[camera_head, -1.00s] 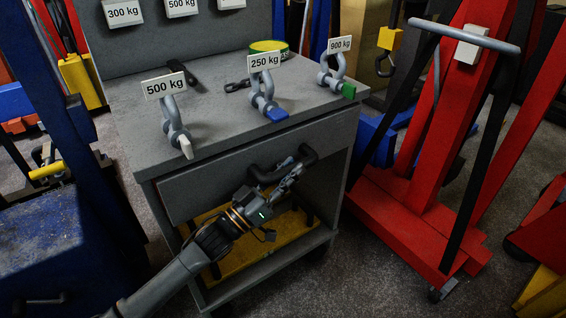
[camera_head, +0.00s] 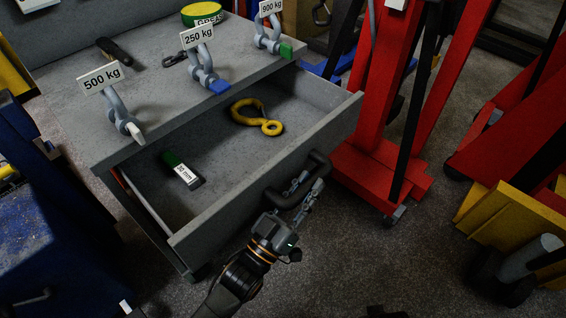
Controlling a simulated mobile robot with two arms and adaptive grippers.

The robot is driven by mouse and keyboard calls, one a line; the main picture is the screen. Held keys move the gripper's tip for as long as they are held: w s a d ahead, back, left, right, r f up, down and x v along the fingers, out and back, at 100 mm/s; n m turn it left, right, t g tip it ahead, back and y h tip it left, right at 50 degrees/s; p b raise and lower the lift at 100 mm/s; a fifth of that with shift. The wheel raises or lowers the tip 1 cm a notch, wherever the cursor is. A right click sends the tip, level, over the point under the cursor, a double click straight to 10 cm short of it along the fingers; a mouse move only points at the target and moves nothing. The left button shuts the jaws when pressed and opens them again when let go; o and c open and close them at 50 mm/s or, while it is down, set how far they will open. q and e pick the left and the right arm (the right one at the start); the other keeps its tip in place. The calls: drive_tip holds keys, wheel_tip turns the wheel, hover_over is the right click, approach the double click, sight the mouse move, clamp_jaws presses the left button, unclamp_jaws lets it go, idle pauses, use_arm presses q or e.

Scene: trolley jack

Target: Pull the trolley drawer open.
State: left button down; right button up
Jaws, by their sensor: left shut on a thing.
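The grey trolley (camera_head: 160,92) stands at the upper left of the head view. Its drawer (camera_head: 225,200) is pulled well out and its inside shows. A yellow hook (camera_head: 270,127) and a green-ended piece with a white label (camera_head: 182,170) lie in the drawer. My left gripper (camera_head: 305,190) is shut on the black drawer handle (camera_head: 318,168) on the drawer's front. My right gripper is not in view.
Shackles labelled 500 kg (camera_head: 122,118), 250 kg (camera_head: 203,70) and 900 kg (camera_head: 268,38) stand on the trolley top, with a grease tin (camera_head: 203,14) behind. A red crane frame (camera_head: 375,165) stands close to the right. Open floor (camera_head: 390,260) lies in front.

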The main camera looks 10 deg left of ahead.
use_arm(q)
drive_tip(key=shift+s+d+p, duration=0.2)
drive_tip(key=shift+s+d, duration=0.7)
drive_tip(key=shift+d, duration=0.25)
drive_tip(key=shift+s+d+p, duration=0.15)
drive_tip(key=shift+s+d, duration=0.75)
drive_tip(key=shift+d, duration=0.2)
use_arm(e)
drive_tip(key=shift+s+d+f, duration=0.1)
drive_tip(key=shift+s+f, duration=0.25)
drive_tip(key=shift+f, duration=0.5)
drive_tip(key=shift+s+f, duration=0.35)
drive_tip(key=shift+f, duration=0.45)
use_arm(q)
drive_tip(key=c, duration=1.1)
unclamp_jaws()
drive_tip(key=shift+f, duration=0.1)
drive_tip(key=v, duration=1.2)
